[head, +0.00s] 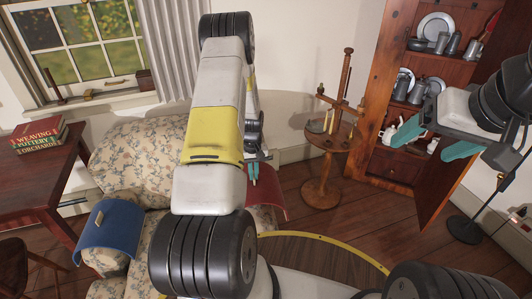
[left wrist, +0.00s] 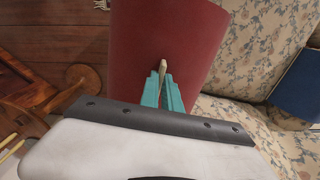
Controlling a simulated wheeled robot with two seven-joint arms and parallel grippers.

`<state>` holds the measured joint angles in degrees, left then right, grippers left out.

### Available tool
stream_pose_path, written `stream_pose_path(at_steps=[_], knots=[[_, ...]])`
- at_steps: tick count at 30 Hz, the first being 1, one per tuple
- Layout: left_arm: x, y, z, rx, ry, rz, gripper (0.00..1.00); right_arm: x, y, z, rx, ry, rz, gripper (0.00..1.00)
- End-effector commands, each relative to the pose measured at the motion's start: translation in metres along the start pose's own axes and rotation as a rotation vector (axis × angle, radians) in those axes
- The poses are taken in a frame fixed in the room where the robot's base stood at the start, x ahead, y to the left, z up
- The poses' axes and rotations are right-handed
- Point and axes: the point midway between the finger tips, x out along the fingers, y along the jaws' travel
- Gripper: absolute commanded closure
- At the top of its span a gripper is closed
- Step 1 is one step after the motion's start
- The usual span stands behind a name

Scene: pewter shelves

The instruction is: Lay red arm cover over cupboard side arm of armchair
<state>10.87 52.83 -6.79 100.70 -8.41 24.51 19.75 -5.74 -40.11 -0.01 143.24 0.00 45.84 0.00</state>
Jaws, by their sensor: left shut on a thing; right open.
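The red arm cover (left wrist: 190,35) fills the top middle of the left wrist view; part of it shows in the head view (head: 270,195). My left gripper (left wrist: 162,75) is shut on a small pale tab (left wrist: 162,70) on the cover. In the head view this gripper (head: 253,172) is partly behind my arm. The cover is at the cupboard side of the floral armchair (head: 135,165); I cannot tell whether it touches that arm, which is hidden. My right gripper (head: 421,150) is open and empty before the cupboard (head: 365,100).
A blue arm cover (head: 110,228) lies over the armchair's other arm. A round wooden candle stand (head: 325,170) stands between armchair and cupboard. A table with books (head: 40,137) is at left, under the window. A black lamp stand (head: 462,228) is at right.

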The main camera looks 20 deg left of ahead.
Motion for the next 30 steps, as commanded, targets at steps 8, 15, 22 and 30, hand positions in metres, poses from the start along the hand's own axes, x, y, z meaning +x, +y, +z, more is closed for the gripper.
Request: stream_pose_path(at_steps=[8, 15, 22, 30], knots=[[0.034, 0.0, 0.0, 0.0, -0.001, 0.0, 1.0, 0.0, 0.0, 0.0, 0.0, 0.0, 0.0, 0.21], [0.063, 0.0, 0.0, 0.0, -0.001, 0.0, 1.0, 0.0, 0.0, 0.0, 0.0, 0.0, 0.0, 0.21], [0.089, 0.0, 0.0, 0.0, -0.001, 0.0, 1.0, 0.0, 0.0, 0.0, 0.0, 0.0, 0.0, 0.21], [0.107, 0.0, 0.0, 0.0, 0.0, 0.0, 1.0, 0.0, 0.0, 0.0, 0.0, 0.0, 0.0, 0.21]])
